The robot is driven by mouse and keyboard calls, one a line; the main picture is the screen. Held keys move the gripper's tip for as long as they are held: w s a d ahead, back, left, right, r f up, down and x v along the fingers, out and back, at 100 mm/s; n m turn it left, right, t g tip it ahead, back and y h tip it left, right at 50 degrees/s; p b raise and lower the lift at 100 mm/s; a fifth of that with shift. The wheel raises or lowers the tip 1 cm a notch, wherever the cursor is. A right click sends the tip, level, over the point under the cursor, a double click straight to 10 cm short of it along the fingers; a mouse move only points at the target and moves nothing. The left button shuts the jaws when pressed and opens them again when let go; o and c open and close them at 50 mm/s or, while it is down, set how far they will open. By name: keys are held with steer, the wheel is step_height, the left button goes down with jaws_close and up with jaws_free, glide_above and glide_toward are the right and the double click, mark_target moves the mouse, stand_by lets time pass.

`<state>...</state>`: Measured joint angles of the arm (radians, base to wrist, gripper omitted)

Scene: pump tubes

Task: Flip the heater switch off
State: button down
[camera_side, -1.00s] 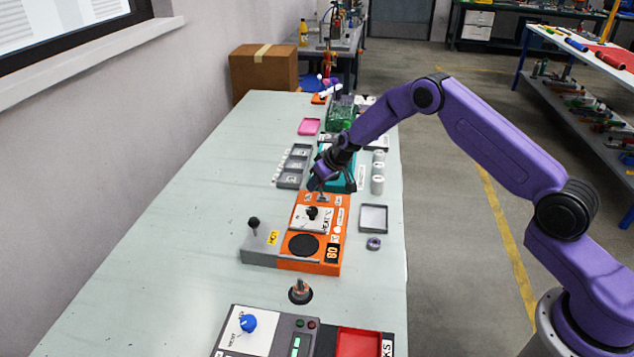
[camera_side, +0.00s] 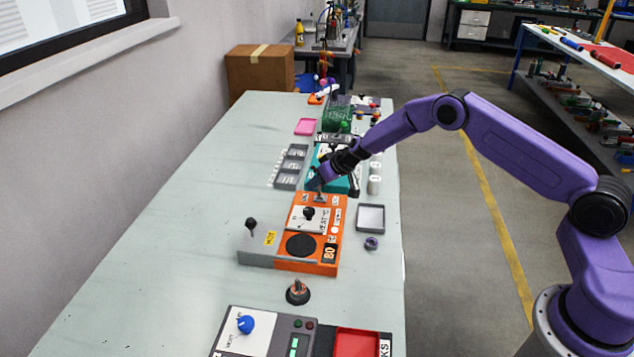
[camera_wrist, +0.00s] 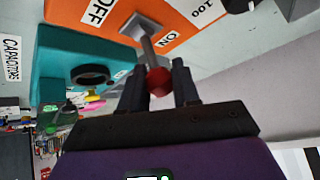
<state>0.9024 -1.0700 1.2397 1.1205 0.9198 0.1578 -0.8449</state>
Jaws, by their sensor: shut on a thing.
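The orange heater box (camera_side: 327,267) stands mid-table in the side view, with a dial, a black round plate and an "80" display on top. Its switch is at the far end of the box. In the wrist view the switch lever (camera_wrist: 148,45) rises from a square metal plate and ends in a red tip (camera_wrist: 158,82), between printed OFF and ON labels. My gripper (camera_wrist: 158,74) has its two dark fingers on either side of the red tip, shut on it. In the side view my gripper (camera_side: 317,188) is low over the far end of the box, and hides much of the switch.
A teal box (camera_side: 342,186) stands just behind the heater. A grey unit with a black-knobbed lever (camera_side: 250,226) adjoins its left. Open table lies to the left.

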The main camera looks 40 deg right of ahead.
steer(key=shift+w+d+r, duration=0.2)
steer(key=shift+d+r, duration=0.2)
steer(key=c, duration=0.9)
jaws_free()
steer(key=shift+o, duration=0.2)
steer(key=shift+s+a+f, duration=0.15)
steer(key=shift+s, duration=0.05)
steer(key=v, duration=1.7)
steer(key=shift+s, duration=0.3)
steer(key=shift+o, duration=0.2)
